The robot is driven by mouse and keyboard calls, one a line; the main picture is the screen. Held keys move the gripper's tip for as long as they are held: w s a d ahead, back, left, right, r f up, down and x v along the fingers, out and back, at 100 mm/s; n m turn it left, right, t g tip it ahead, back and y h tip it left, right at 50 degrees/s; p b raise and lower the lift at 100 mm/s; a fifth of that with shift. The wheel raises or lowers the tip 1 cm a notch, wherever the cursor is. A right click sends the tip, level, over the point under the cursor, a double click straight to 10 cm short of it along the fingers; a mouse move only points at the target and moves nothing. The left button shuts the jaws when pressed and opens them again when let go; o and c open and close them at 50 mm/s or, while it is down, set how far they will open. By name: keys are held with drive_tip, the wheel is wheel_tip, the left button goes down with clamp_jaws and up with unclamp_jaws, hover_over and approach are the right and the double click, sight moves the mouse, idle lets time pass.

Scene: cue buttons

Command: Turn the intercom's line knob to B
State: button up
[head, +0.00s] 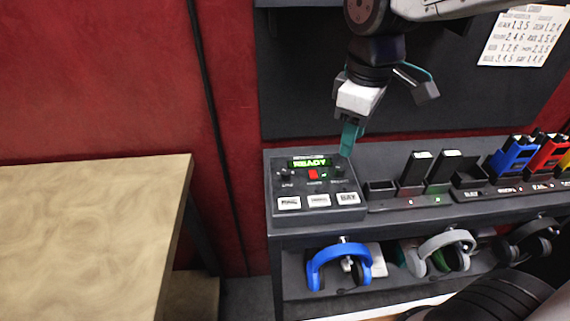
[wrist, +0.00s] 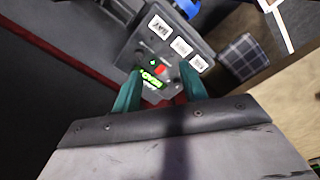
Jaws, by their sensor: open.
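The intercom (head: 315,192) is a dark box with a green display reading READY, a red button and a row of white labelled buttons along its front. A small dark knob marked LINE (head: 286,174) sits at its left, and another dark knob is at its right. Which letter the line knob points to is too small to read. In the wrist view the intercom (wrist: 148,45) appears upside down beyond my fingers. My gripper (head: 350,135) is open and empty, above the intercom's back right corner. Its teal fingertips also show in the wrist view (wrist: 160,88).
Black handheld units (head: 416,168) stand in slots right of the intercom, with blue, red and yellow ones farther right. A blue headset (head: 338,265) and a grey one (head: 440,250) hang below. A wooden table (head: 90,230) is at left. A note sheet (head: 524,36) hangs on the wall.

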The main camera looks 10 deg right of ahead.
sight(286, 172)
drive_tip(key=w+a+f+n, duration=0.1)
drive_tip(key=w+a+n, duration=0.1)
drive_tip(key=a, duration=0.1)
drive_tip(key=w+a+f+n, duration=0.2)
drive_tip(key=a, duration=0.2)
drive_tip(key=w+a+f+n, duration=0.2)
drive_tip(key=a+n, duration=0.1)
drive_tip(key=shift+w+a+f+g, duration=0.15)
drive_tip(key=shift+w+a+g, duration=0.1)
drive_tip(key=shift+a+g, duration=0.1)
drive_tip(key=shift+a+f, duration=0.15)
drive_tip(key=shift+f, duration=0.2)
wheel_tip(286, 172, down, 7)
drive_tip(key=shift+f, duration=0.1)
clamp_jaws()
